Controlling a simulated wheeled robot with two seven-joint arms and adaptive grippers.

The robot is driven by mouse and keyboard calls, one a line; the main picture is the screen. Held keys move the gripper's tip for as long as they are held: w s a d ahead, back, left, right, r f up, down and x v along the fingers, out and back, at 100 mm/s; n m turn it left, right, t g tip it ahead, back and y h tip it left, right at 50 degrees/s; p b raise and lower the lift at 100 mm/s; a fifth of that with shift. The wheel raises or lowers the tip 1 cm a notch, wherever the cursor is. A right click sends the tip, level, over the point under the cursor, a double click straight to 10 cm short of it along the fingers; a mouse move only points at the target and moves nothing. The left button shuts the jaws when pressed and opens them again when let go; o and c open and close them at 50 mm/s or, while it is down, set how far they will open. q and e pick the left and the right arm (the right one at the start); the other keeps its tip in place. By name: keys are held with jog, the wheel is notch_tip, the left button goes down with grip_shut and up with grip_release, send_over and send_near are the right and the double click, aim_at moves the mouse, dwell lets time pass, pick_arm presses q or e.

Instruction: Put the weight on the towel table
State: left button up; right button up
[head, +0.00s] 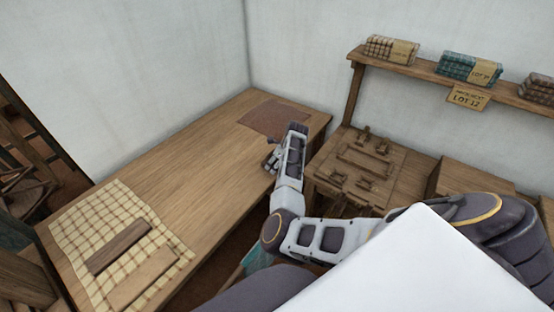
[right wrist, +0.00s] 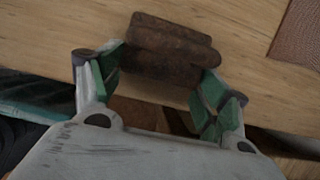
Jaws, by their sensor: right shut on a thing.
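The weight (right wrist: 170,48) is a rusty brown, rounded block in the right wrist view. My right gripper (right wrist: 160,72) is shut on it, with a green-padded finger at each end. In the head view my right gripper (head: 273,160) is over the right edge of the towel table (head: 185,165), toward its far end. The weight is hard to make out there, mostly hidden by the gripper. The wrist view shows the table's wood behind the weight; I cannot tell whether they touch. A checkered towel (head: 85,220) lies on the table's near left end. My left gripper is not in view.
Two wooden bars, dark (head: 119,247) and light (head: 145,278), lie on the towel. A brown mat (head: 273,118) lies at the table's far end. A smaller table (head: 400,170) with wooden parts stands right, below a shelf (head: 430,72) of folded cloths. The table's middle is clear.

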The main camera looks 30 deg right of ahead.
jog(key=shift+w, duration=0.1)
dwell(0.3)
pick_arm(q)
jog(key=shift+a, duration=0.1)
pick_arm(e)
jog(key=o, duration=2)
jog(key=shift+f, duration=0.1)
jog(key=shift+o, duration=0.2)
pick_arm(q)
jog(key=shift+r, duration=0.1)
pick_arm(e)
jog(key=shift+s+r, duration=0.2)
